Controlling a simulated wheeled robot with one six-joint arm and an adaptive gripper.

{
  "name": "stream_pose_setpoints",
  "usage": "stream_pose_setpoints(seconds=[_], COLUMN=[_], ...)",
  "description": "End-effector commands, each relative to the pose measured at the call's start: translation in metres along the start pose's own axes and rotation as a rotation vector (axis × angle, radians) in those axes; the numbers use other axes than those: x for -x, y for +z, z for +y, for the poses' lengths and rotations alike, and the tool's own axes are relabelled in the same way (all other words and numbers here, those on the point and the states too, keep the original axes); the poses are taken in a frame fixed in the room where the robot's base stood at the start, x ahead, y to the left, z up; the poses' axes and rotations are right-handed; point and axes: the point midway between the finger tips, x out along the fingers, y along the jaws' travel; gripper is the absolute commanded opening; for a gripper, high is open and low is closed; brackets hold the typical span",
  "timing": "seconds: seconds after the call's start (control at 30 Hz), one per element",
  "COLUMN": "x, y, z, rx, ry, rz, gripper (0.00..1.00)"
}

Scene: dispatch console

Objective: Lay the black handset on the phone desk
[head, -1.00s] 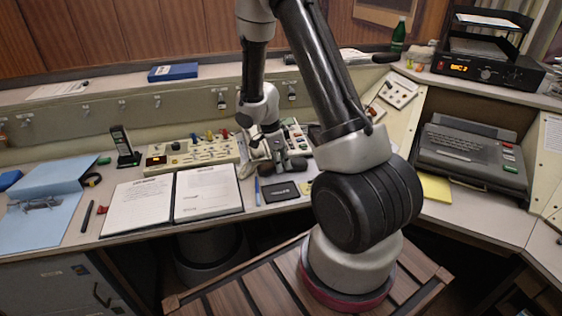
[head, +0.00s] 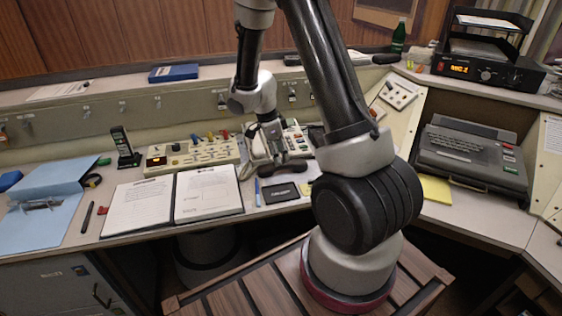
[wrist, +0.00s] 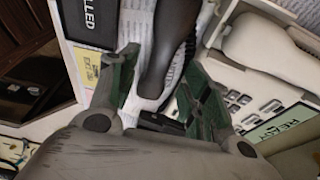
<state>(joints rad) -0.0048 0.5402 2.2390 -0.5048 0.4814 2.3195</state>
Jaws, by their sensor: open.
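The black handset (head: 288,168) lies on the phone desk (head: 225,228), just in front of the pale telephone (head: 292,143) and above the black notepad. In the wrist view the handset (wrist: 172,42) shows as a long dark shape over printed paper, its far end cut off by the frame. My gripper (head: 272,143) is above and behind the handset, pointing down. In the wrist view its two green-padded fingers (wrist: 160,75) are spread apart, with the handset lying beyond and between them. I see no contact between fingers and handset.
The black notepad (head: 279,193) and a blue pen (head: 257,192) lie in front. An open binder (head: 208,192) lies to the left and a switch panel (head: 192,155) behind it. A grey typewriter-like machine (head: 470,155) stands right. The desk between is crowded.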

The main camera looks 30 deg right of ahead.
Motion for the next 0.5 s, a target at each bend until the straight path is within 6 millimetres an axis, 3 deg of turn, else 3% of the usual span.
stream_pose_setpoints(seconds=[0.2, 0.5], x=[0.05, 0.088], y=[0.001, -0.003], z=[-0.001, 0.003], rx=[0.0, 0.036], ry=[-0.005, -0.01], rz=[-0.002, -0.007], gripper=[0.48, 0.48])
